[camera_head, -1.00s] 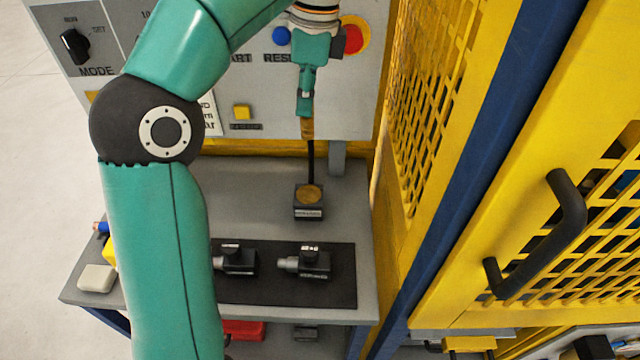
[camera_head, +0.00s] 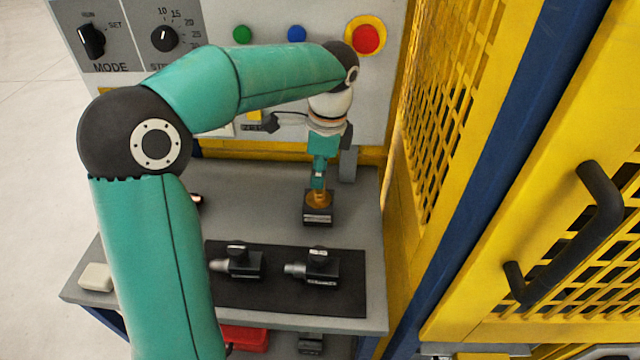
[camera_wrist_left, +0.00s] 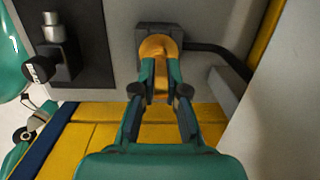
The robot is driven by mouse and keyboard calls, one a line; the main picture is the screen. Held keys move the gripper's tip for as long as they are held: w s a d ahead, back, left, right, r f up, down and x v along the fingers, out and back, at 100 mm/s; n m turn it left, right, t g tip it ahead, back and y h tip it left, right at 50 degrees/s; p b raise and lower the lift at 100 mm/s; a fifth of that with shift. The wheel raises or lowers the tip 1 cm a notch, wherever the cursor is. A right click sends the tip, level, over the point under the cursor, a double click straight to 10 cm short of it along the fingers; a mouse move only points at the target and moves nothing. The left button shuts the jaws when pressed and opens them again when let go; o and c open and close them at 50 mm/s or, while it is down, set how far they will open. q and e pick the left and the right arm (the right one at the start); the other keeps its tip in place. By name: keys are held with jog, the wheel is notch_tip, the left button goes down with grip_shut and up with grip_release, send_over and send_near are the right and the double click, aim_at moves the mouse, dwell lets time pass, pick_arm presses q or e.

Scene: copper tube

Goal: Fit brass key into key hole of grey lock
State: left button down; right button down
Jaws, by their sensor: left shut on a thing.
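The grey lock (camera_head: 318,219) is a small dark block with a pale label on its front, standing on the bench near the back. It also shows at the top of the left wrist view (camera_wrist_left: 148,31), with a round brass-coloured face. My left gripper (camera_head: 319,182) points down directly over the lock, shut on the brass key (camera_head: 319,199). In the left wrist view the key (camera_wrist_left: 160,83) lies between the fingertips (camera_wrist_left: 161,70) and lines up with the brass face. Its lower end and the key hole are hidden, so I cannot tell whether it is inserted. My right gripper is out of view.
A black mat (camera_head: 290,297) with two dark switch-like devices (camera_head: 322,266) lies in front of the lock. A control panel (camera_head: 270,80) with knobs and buttons rises behind. A yellow mesh guard (camera_head: 440,130) stands close at right. A pale block (camera_head: 95,277) sits at the bench's left.

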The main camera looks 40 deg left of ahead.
aim_at(319, 208)
pick_arm(q)
jog(key=shift+s+d+f, duration=0.15)
jog(key=shift+s+f, duration=0.1)
jog(key=shift+f, duration=0.4)
jog(key=shift+s+d+f, duration=0.15)
jog(key=shift+s+f, duration=0.1)
jog(key=shift+f, duration=0.45)
jog(key=c, duration=1.4)
grip_release()
jog(key=shift+c, duration=0.2)
jog(key=shift+o, duration=1.2)
jog(key=shift+w+a+f, duration=0.35)
jog(key=shift+w, duration=0.3)
jog(key=shift+d+r, duration=0.1)
jog(key=shift+d, duration=0.05)
jog(key=shift+s+r, duration=0.1)
jog(key=shift+s, duration=0.1)
